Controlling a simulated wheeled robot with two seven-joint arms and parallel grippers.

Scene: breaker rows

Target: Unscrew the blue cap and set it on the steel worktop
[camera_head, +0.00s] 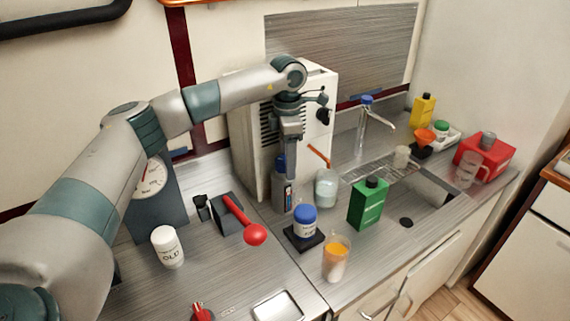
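A white jar (304,229) with a blue cap (304,212) stands upright on a small dark square base on the steel worktop (225,275). The cap sits on the jar. My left gripper (289,152) points down from above, in front of the white cabinet, close to the grey bottle's top. I cannot tell whether it touches that bottle, nor whether its fingers are open. My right gripper is not in view.
A glass of orange liquid (336,262), a green container (368,204) and a clear bottle (326,188) stand right of the jar. The front-left worktop has bare patches.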

